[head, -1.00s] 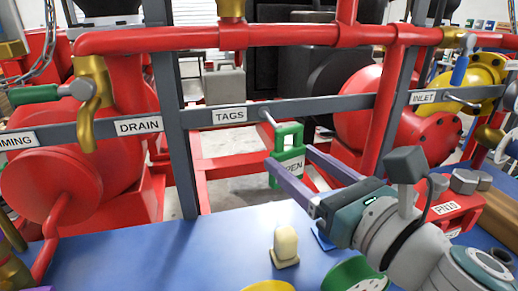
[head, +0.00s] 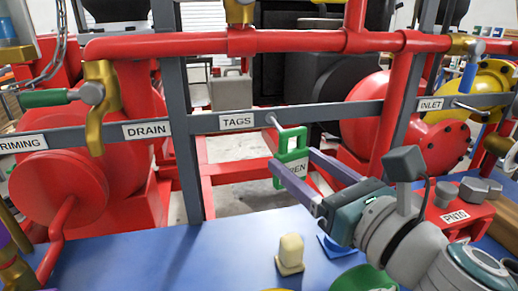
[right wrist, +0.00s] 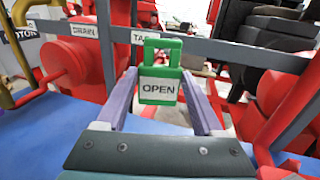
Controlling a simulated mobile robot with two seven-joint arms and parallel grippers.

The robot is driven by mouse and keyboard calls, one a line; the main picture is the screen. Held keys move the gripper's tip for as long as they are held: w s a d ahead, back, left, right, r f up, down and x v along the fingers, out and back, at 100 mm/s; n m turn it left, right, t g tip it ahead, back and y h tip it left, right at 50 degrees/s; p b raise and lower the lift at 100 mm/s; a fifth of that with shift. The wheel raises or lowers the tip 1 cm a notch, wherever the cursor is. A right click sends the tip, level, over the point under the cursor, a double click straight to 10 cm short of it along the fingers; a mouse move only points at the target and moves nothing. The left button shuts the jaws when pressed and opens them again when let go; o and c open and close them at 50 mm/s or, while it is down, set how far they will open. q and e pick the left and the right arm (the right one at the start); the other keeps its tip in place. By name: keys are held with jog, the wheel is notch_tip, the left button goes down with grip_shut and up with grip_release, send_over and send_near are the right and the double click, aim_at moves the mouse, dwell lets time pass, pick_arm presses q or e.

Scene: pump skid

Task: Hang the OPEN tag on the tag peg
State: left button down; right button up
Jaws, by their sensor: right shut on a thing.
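The green OPEN tag (head: 292,172), with a white label and an open loop at its top, is held upright between the two fingers of my right gripper (head: 292,160). The tag also shows face-on in the right wrist view (right wrist: 158,86), between the fingertips (right wrist: 159,74). The tag peg (head: 271,119) sticks out from the grey rail just right of the TAGS label. The tag's loop is close to the peg's end in the head view. I cannot tell whether the peg is inside the loop. The tag hides the peg in the wrist view. My left gripper is not in view.
The grey rail (head: 330,111) crosses the scene with DRAIN and INLET labels. On the blue surface (head: 220,245) sits a cream block (head: 290,252). Free room lies left of that block.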

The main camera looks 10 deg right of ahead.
dwell(0.6)
jog(key=shift+w, duration=0.55)
dwell(0.4)
jog(key=shift+w, duration=0.15)
jog(key=shift+w+f+b, duration=0.1)
jog(key=shift+w+b, duration=0.75)
jog(key=shift+w, duration=0.75)
